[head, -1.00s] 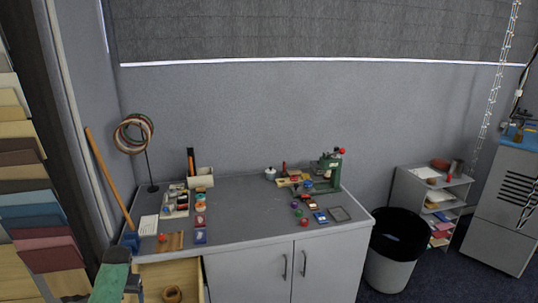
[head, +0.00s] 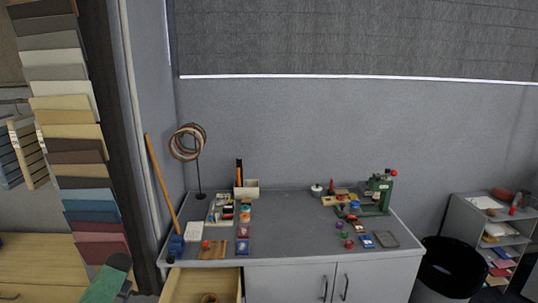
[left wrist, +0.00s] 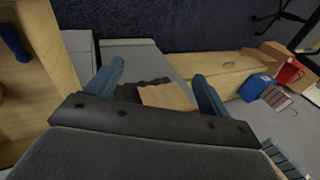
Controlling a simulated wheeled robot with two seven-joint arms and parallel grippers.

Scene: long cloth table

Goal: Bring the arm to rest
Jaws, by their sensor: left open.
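My left arm (head: 105,281), with a green link, shows at the bottom left of the head view, left of the grey table and low beside its open drawer. Its fingers are cut off or hidden there. In the left wrist view my left gripper (left wrist: 158,85) has its two blue fingers spread wide apart. No held object can be made out between them; a light brown surface and a dark patch show beyond. My right gripper is in neither view.
A grey table (head: 290,222) with small items stands ahead, its wooden drawer (head: 185,285) open. Hanging sample boards (head: 85,170) are at left. A dark bin (head: 450,268) stands right of the table.

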